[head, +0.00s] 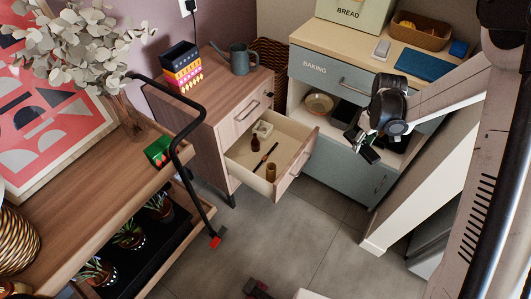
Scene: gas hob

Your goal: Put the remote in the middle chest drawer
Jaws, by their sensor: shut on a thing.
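My gripper (368,141) is at the right of the head view, in front of the blue-grey cabinet. It is shut on a small dark thing (369,154), probably the remote, though it is too small and dark to be sure. The wooden chest (206,135) stands left of my gripper. Its upper drawer (247,112) is shut. The drawer below it, the middle drawer (294,168), is pulled out, and my gripper is to its right, apart from it.
A watering can (240,60) and colourful boxes (182,68) stand on the chest. The blue-grey cabinet (345,161) has an open shelf with a bowl (319,103). A trolley (85,222) with plants stands at left.

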